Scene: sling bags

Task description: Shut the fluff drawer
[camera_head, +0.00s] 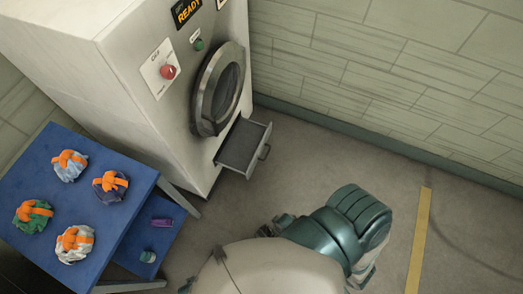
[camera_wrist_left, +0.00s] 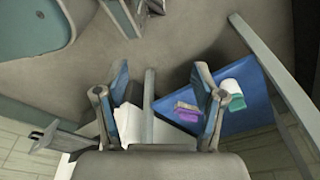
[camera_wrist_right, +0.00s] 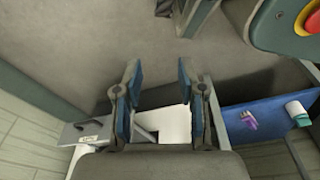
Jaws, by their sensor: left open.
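The fluff drawer (camera_head: 243,146) is a grey open tray that sticks out from the lower front of the white machine (camera_head: 125,75), below its round door. Its handle (camera_head: 265,152) is on the outer front. The drawer also shows at the lower left of the right wrist view (camera_wrist_right: 82,132), and partly in the left wrist view (camera_wrist_left: 68,141). My left gripper (camera_wrist_left: 161,68) is open and empty, apart from the drawer. My right gripper (camera_wrist_right: 158,66) is open and empty, to the right of the drawer in its view. Neither gripper shows clearly in the head view.
The round door (camera_head: 219,90) appears shut. A blue table (camera_head: 80,200) at left holds several bundles tied with orange. Its lower shelf (camera_head: 135,245) holds a purple item (camera_head: 161,222) and a small white-and-green item (camera_head: 148,257). The floor right of the drawer is clear.

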